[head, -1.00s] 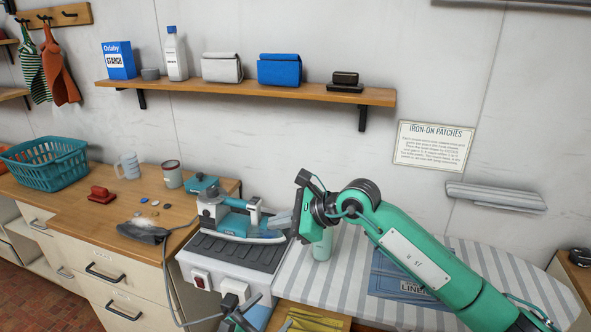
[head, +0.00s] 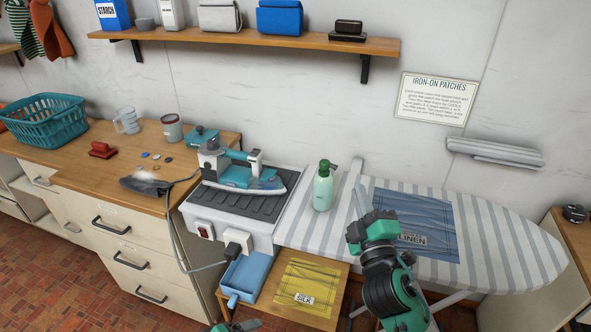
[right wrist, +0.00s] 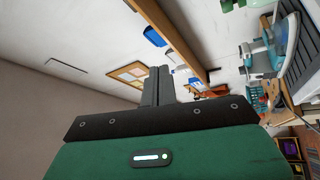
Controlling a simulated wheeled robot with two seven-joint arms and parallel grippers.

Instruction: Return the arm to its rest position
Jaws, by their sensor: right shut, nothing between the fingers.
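My right gripper (head: 358,168) is over the ironing board, to the right of the green spray bottle and just left of the blue linen cloth. Its grey fingers are together with nothing between them. The closed fingers also show in the right wrist view (right wrist: 157,85), pointing towards the wall and shelf. My right arm comes up from the bottom edge and hides part of the board and cloth. A small part of my left gripper (head: 235,326) shows at the bottom edge, mostly cut off.
The iron (head: 240,172) sits on its grey station (head: 210,208), left of the spray bottle (head: 323,188). The striped ironing board (head: 500,240) carries the linen cloth (head: 425,215). A yellow silk cloth (head: 305,285) and blue bin (head: 245,276) are lower. A shelf (head: 250,41) runs above.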

